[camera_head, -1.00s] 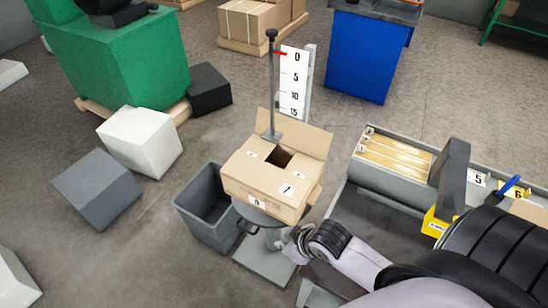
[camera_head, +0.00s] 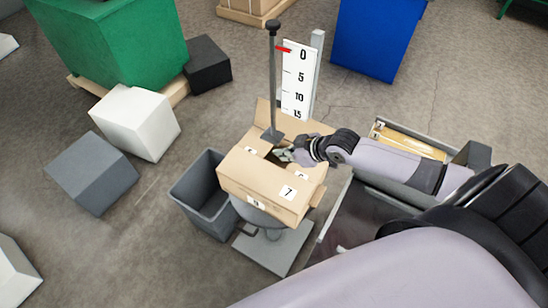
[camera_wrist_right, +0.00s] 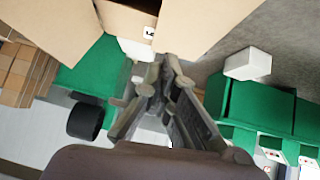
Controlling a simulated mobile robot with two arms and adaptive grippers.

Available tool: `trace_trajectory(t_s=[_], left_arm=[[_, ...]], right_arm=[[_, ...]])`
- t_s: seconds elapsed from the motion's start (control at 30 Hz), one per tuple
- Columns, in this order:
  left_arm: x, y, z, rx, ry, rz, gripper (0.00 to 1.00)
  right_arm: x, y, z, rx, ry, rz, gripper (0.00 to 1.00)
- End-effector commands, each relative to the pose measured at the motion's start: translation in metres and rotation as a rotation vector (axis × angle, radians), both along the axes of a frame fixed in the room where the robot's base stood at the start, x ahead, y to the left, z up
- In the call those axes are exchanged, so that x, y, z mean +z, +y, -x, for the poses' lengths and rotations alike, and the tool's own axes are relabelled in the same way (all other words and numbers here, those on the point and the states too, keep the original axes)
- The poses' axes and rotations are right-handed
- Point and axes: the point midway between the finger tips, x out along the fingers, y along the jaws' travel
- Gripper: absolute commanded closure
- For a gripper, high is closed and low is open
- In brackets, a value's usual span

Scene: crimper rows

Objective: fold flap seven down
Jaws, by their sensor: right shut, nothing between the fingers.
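An open cardboard box (camera_head: 250,178) sits on a round grey stand. Its label 7 (camera_head: 288,192) is on the panel facing me, with label 9 lower at its left; I cannot tell whether that panel is the flap or the wall. My right gripper (camera_head: 283,155) is shut and empty over the dark opening, close to the back flap. In the right wrist view its fingers (camera_wrist_right: 165,65) point at cardboard panels (camera_wrist_right: 205,22); contact is unclear. My left gripper is out of view.
A post (camera_head: 272,80) with a foot rises behind the opening, beside a white scale board (camera_head: 297,85). A grey bin (camera_head: 203,210) stands left of the stand. A tray (camera_head: 408,143) with yellowish strips lies at the right, partly behind my arm.

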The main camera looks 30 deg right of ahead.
Motion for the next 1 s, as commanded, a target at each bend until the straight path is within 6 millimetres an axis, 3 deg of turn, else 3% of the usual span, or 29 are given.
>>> trace_trajectory(t_s=[0.07,0.13,0.3,0.47,0.8,1.0], left_arm=[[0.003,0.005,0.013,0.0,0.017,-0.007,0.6],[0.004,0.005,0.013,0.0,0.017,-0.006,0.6],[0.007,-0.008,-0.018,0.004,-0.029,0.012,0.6],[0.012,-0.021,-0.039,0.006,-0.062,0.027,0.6],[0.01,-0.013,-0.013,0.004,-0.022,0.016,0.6],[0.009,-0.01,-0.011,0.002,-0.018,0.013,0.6]], right_arm=[[-0.01,0.006,-0.012,-0.003,-0.001,-0.002,1.0],[-0.019,0.01,-0.021,-0.002,-0.002,-0.002,1.0],[-0.04,0.02,-0.039,0.0,-0.002,-0.001,1.0],[-0.064,0.016,-0.037,0.0,0.002,0.001,1.0],[-0.079,0.014,-0.038,0.001,-0.002,0.001,1.0],[-0.079,0.014,-0.038,0.001,-0.001,0.001,1.0]])
